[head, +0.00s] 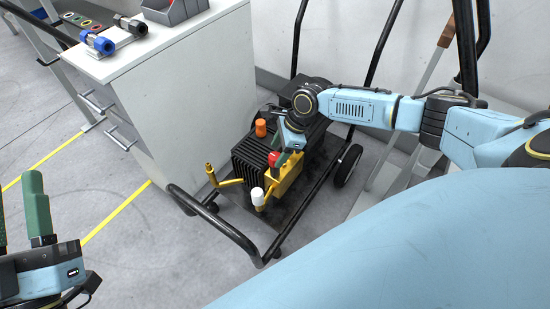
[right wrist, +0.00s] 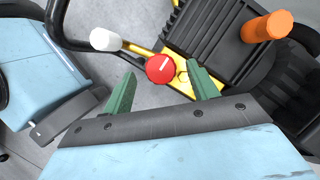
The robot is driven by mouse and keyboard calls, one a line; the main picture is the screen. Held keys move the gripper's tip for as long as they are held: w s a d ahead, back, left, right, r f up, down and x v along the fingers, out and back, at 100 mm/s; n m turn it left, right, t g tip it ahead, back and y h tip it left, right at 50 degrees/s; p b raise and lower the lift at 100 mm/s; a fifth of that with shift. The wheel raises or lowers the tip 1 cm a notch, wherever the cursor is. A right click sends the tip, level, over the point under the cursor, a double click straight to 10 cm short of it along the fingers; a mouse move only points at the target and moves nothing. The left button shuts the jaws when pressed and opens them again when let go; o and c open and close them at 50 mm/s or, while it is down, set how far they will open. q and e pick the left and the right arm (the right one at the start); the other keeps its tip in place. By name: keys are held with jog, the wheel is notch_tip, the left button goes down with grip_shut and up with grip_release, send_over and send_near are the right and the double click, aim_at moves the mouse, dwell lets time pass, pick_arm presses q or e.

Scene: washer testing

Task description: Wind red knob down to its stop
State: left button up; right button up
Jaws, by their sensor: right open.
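The red knob (head: 274,159) is on the yellow fitting (head: 287,181) at the front of a black machine on a wheeled frame. In the right wrist view the red knob (right wrist: 160,69) is round with a white line on top. My right gripper (right wrist: 161,88) is open there, its green fingertips on either side of and slightly short of the knob. In the head view my right gripper (head: 290,150) is close to the knob and partly hidden. My left gripper (head: 20,215) is at the lower left, with a gap between its green fingers, far from the machine.
A white-capped part (head: 257,196) stands in front of the red knob. An orange cap (head: 261,128) is on the black ribbed machine (head: 256,152). The cart's black tube frame (head: 225,228) surrounds it. A white cabinet (head: 185,80) stands left, with connectors on top.

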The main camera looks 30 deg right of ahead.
aim_at(275, 156)
pick_arm(q)
jog(key=shift+s+a+r+t+h+b, duration=0.2)
jog(key=shift+s+r+t+b, duration=0.3)
jog(key=shift+t, duration=0.3)
jog(key=shift+s+a+r+t+h+b, duration=0.1)
jog(key=shift+s+r+t+h+b, duration=0.15)
jog(key=shift+s+r+t, duration=0.45)
pick_arm(e)
jog(key=shift+x, duration=1.5)
pick_arm(q)
jog(key=shift+w+f, duration=0.15)
jog(key=shift+f, duration=0.05)
pick_arm(e)
jog(key=shift+c, duration=0.2)
jog(key=c, duration=1)
